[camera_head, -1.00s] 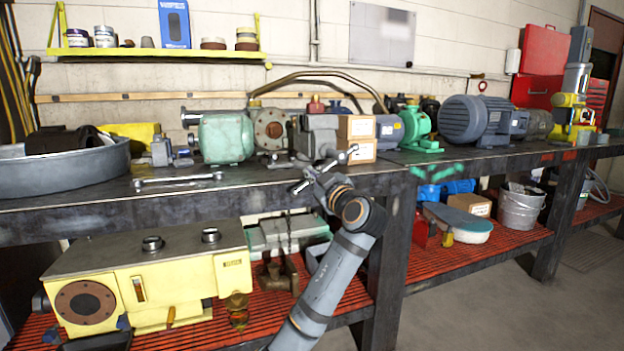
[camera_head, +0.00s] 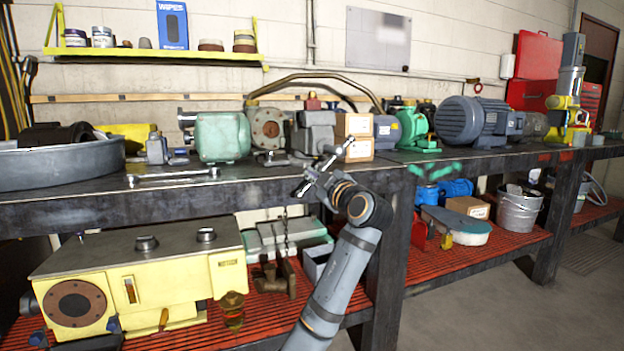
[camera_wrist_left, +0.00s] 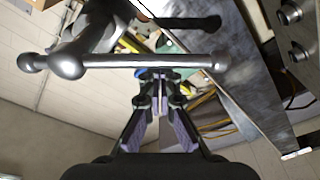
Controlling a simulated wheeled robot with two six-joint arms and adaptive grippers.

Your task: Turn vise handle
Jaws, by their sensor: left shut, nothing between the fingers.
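A grey vise (camera_head: 315,130) stands at the front edge of the bench top, partly behind my arm in the head view. Its handle, a metal bar with knobbed ends (camera_head: 333,155), slants from upper right to lower left in front of the bench edge. In the left wrist view the handle (camera_wrist_left: 150,62) runs crosswise just beyond my fingertips. My left gripper (camera_head: 317,176) is at the handle, shut and empty. It also shows in the left wrist view (camera_wrist_left: 155,78), its tips close under the bar; I cannot tell if they touch. My right gripper is not in view.
A yellow machine (camera_head: 150,275) sits on the red lower shelf. Floor is clear at lower right.

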